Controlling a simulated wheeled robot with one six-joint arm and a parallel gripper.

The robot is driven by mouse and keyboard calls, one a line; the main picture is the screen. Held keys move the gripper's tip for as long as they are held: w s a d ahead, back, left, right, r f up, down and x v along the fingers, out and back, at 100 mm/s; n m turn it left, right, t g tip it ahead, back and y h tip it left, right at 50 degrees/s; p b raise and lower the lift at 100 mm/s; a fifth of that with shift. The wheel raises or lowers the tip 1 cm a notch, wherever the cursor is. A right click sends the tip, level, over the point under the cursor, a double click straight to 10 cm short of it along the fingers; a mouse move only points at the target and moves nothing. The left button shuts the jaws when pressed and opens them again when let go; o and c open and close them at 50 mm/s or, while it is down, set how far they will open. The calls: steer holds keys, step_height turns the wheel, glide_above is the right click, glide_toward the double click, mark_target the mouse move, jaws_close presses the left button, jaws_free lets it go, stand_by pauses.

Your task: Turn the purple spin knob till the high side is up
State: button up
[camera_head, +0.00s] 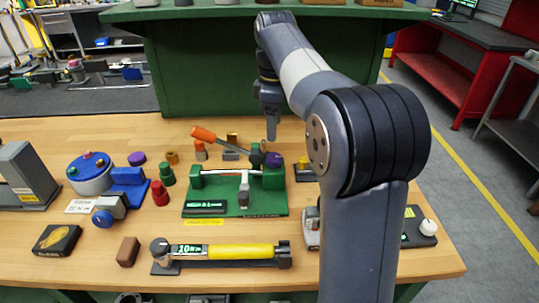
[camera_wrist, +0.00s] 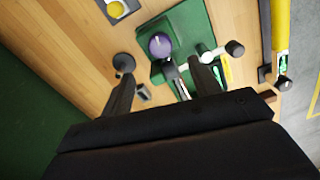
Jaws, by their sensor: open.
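The purple spin knob (camera_head: 273,159) is at the right end of a green valve fixture (camera_head: 225,208) on the wooden bench. In the wrist view the round purple knob (camera_wrist: 159,45) shows from above, with a green block around it. Which side of it is high, I cannot tell. My gripper (camera_head: 271,137) hangs above and behind the knob in the head view, pointing down. In the wrist view my gripper (camera_wrist: 160,62) has its two dark fingers apart, with the knob beyond and between their tips. Nothing is held.
An orange-handled lever (camera_head: 204,134) slants up behind the fixture. Red (camera_head: 160,193) and green (camera_head: 167,174) knobs stand to its left. A yellow-handled tool (camera_head: 225,252) lies in front. My arm hides part of the bench's right side.

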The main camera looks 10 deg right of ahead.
mark_target(274, 156)
step_height(274, 156, down, 9)
steer(key=shift+f+b, duration=0.1)
steer(key=shift+b, duration=0.55)
steer(key=shift+c, duration=0.2)
steer(key=c, duration=1)
steer(key=shift+o, duration=0.2)
steer(key=shift+p, duration=0.35)
